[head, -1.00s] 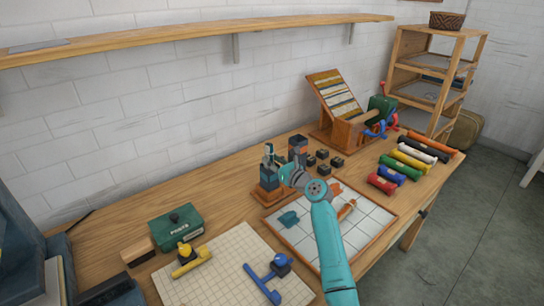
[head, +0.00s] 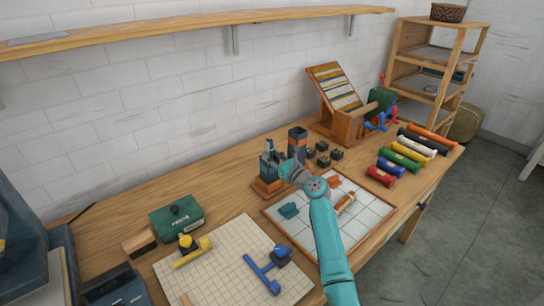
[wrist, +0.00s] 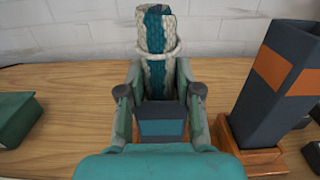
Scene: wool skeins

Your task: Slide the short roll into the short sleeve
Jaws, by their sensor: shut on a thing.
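The short roll (wrist: 155,42), cream and teal wool with a cream band around it, stands upright in the wrist view. My gripper (wrist: 158,72) is shut on it, one finger on each side. The short sleeve (wrist: 161,128), dark with a teal band, stands upright right below the roll; it also shows in the head view (head: 267,170). The roll's lower end meets the sleeve's mouth in the picture; how far it is inside cannot be told. In the head view my gripper (head: 272,158) is small and partly hides the sleeve.
A taller dark sleeve (wrist: 276,85) with an orange band stands close on the right. A green box (head: 177,218) lies to the left. Several small dark blocks (head: 322,160) and a tiled board (head: 367,213) lie to the right. Coloured rolls (head: 409,152) lie farther right.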

